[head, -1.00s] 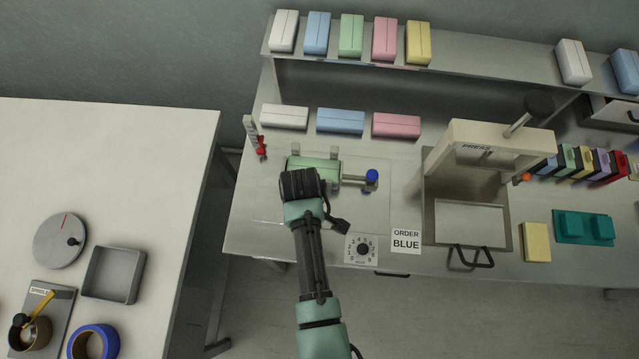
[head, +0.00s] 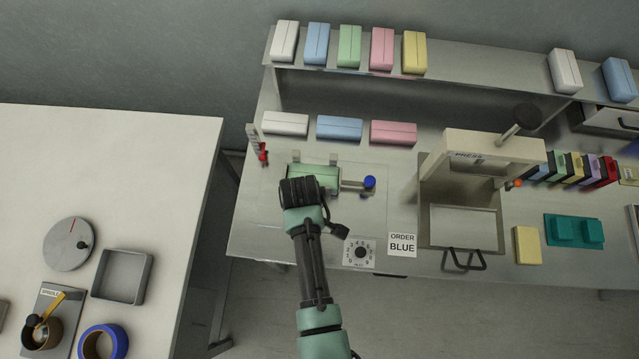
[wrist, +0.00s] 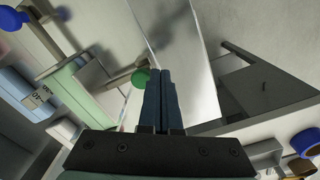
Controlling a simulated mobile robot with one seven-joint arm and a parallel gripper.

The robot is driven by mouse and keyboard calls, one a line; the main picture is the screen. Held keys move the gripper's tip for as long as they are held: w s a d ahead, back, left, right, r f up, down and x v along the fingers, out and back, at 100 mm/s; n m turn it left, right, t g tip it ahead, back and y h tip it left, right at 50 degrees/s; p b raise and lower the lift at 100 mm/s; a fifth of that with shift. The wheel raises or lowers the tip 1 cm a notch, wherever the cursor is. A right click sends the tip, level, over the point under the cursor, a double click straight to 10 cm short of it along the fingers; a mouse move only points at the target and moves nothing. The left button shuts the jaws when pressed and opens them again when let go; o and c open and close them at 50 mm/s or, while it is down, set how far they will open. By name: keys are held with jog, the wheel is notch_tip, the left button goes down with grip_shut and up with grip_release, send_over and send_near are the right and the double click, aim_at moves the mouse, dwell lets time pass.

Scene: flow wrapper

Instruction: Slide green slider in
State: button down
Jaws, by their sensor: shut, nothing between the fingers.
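The green slider's round knob (wrist: 141,78) shows in the wrist view on a short grey rod, just left of my fingertips. My gripper (wrist: 163,72) is shut and empty, its two dark fingers pressed together. Whether they touch the knob I cannot tell. The pale green box (head: 314,178) lies on the steel bench just beyond my wrist in the head view; it also shows at left in the wrist view (wrist: 90,100). My wrist hides the fingertips and green knob in the head view.
A blue knob (head: 369,182) on a rod sticks out right of the green box. A dial (head: 359,252) and an ORDER BLUE card (head: 402,244) lie in front. The press (head: 490,150) stands to the right. A red-handled part (head: 263,153) stands at the left.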

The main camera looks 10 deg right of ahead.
notch_tip(320, 180, up, 5)
jog(key=p, duration=0.4)
jog(key=shift+s+r+p, duration=0.1)
jog(key=shift+r+p, duration=0.05)
jog(key=shift+p, duration=0.15)
